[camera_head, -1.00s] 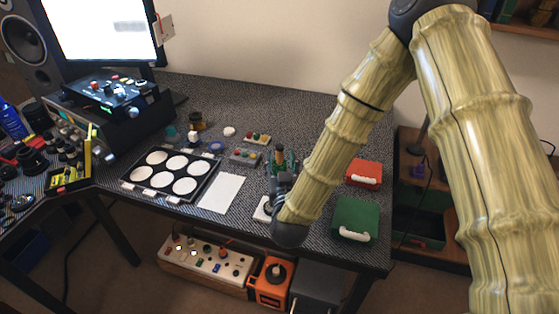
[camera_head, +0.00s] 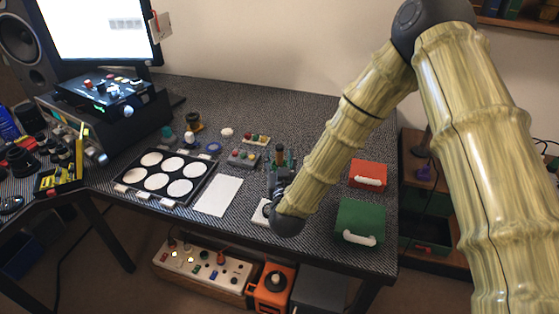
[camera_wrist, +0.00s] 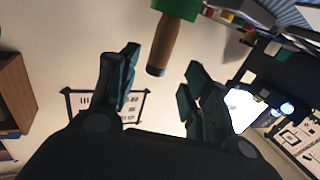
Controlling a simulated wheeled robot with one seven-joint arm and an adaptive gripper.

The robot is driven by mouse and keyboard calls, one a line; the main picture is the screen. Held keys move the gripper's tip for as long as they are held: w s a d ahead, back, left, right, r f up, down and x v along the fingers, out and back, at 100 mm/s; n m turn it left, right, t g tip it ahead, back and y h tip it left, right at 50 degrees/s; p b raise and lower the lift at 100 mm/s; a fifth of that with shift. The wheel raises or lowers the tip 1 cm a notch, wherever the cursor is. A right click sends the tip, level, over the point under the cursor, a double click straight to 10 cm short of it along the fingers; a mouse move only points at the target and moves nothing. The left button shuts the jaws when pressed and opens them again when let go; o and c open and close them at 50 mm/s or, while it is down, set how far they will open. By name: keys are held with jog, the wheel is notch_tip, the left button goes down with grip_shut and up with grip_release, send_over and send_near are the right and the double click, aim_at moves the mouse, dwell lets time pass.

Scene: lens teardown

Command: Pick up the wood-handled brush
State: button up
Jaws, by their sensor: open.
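The wood-handled brush shows in the wrist view as a brown wooden handle (camera_wrist: 163,48) with a dark end cap and a green part above it at the top edge. Its far end is cut off there. In the head view the handle (camera_head: 280,149) stands upright just beyond my gripper (camera_head: 283,166), partly hidden by it. My gripper (camera_wrist: 160,85) is open and empty. Its two teal-padded fingers lie either side of the handle's line in the wrist view. The handle end is just ahead of the fingertips, with no contact that I can make out.
A black tray with white discs (camera_head: 125,183), a white sheet (camera_head: 219,196) and small button boxes (camera_head: 243,158) lie left of my gripper. A red case (camera_head: 368,173) and a green case (camera_head: 360,221) lie right. The table's back middle (camera_head: 300,105) is clear.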

aim_at(280, 151)
jog(key=w, duration=0.3)
jog(key=w+p, duration=0.1)
jog(key=shift+w+r, duration=0.2)
jog(key=shift+r, duration=0.15)
jog(key=shift+w, duration=0.55)
jog(key=shift+c, duration=0.4)
jog(key=c, duration=0.9)
